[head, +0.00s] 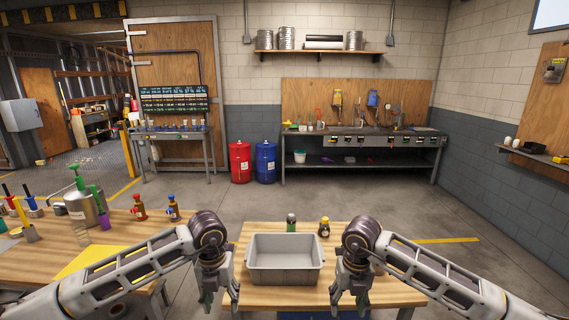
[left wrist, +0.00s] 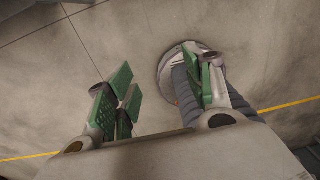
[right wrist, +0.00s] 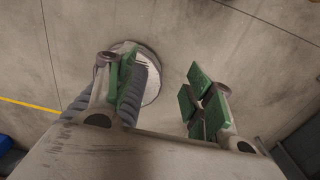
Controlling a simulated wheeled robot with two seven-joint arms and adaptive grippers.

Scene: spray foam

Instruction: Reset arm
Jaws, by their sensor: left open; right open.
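My left gripper (head: 219,300) hangs pointing down at the left side of the small wooden table, left of a grey bin. In the left wrist view, its green-padded fingers (left wrist: 160,95) are apart with nothing between them. My right gripper (head: 350,298) hangs pointing down right of the bin. In the right wrist view, its green-padded fingers (right wrist: 163,100) are also apart and empty. Both wrist views look down on the concrete floor. The arms look roughly mirrored about the bin.
The grey bin (head: 284,275) looks empty on the wooden table (head: 252,235). A dark bottle with a green cap (head: 291,223) and an amber bottle with a yellow cap (head: 324,228) stand behind it. A side table (head: 40,262) at left holds a metal can (head: 85,208) and several tools.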

